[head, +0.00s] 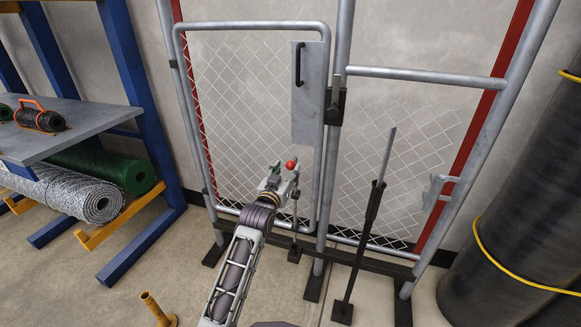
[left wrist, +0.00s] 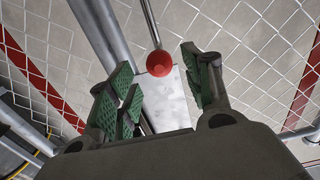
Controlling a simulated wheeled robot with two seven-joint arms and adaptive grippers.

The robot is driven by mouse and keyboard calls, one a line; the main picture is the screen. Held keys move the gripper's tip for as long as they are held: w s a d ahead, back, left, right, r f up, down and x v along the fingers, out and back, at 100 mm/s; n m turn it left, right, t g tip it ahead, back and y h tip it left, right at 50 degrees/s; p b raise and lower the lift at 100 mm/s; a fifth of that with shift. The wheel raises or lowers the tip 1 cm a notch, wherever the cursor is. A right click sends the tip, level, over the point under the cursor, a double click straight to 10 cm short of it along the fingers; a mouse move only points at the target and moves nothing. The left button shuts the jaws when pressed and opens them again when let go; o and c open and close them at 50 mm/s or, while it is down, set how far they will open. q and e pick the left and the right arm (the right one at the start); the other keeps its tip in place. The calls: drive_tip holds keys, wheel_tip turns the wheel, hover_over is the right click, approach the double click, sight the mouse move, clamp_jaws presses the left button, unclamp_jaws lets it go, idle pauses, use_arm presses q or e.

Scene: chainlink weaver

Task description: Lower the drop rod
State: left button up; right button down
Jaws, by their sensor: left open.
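The drop rod's red ball knob (head: 291,165) shows in the head view in front of the lower part of the mesh gate (head: 222,100). A thin rod with a foot (head: 294,254) at the floor shows below it, partly hidden by my gripper. My left gripper (head: 283,178) is open right at the knob. In the left wrist view the red knob (left wrist: 160,63) appears between the spread green-padded fingers (left wrist: 158,70), with a grey rod (left wrist: 150,22) running from it. I see no clear contact between fingers and knob. My right gripper is not in view.
A grey plate with a black handle (head: 299,64) is on the gate. A dark stand (head: 367,235) stands right of my arm. Dark rolls (head: 510,190) fill the right side. A blue rack (head: 130,60) with mesh rolls is left. A yellow post (head: 157,308) stands on the floor.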

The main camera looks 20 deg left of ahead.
sight(289, 167)
use_arm(q)
drive_tip(key=shift+w+b, duration=0.5)
drive_tip(key=shift+w, duration=1.75)
clamp_jaws()
